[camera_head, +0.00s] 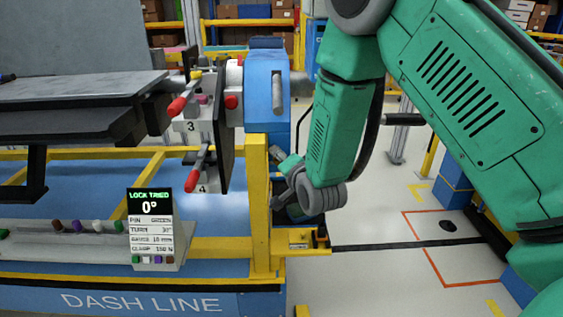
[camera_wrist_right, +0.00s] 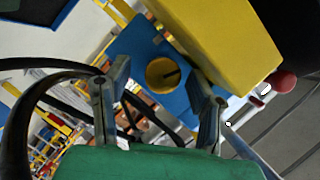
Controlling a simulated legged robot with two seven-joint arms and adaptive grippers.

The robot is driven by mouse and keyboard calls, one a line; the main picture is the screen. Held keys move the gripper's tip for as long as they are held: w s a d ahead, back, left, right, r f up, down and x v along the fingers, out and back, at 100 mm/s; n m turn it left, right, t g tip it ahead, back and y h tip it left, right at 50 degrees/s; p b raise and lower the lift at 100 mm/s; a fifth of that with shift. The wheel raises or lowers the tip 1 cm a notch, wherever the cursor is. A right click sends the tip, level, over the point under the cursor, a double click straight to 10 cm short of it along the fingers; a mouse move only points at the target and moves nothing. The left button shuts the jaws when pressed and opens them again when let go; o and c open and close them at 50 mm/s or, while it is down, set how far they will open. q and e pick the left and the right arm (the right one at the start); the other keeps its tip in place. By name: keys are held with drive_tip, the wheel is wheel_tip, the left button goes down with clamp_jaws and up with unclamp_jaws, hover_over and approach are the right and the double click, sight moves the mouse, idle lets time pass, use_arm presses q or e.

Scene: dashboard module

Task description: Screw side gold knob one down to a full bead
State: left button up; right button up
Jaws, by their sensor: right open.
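In the right wrist view a round gold knob (camera_wrist_right: 162,73) with a dark slot or bar across it sits on a blue plate (camera_wrist_right: 122,47). It appears between and beyond the two fingers of my right gripper (camera_wrist_right: 163,98), which are spread and hold nothing. I see no contact between the fingers and the knob. In the head view my right gripper (camera_head: 281,178) is low, just right of a yellow post (camera_head: 258,205). I cannot make out the gold knob in the head view. My left gripper does not show.
A yellow beam (camera_wrist_right: 235,42) lies close beside the knob, and a red ball (camera_wrist_right: 283,82) shows at right. Open floor lies to the right.

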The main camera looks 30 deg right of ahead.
drive_tip(key=shift+d, duration=0.1)
clamp_jaws()
drive_tip(key=c, duration=1.1)
unclamp_jaws()
drive_tip(key=shift+f+m, duration=0.2)
drive_tip(key=shift+m, duration=0.1)
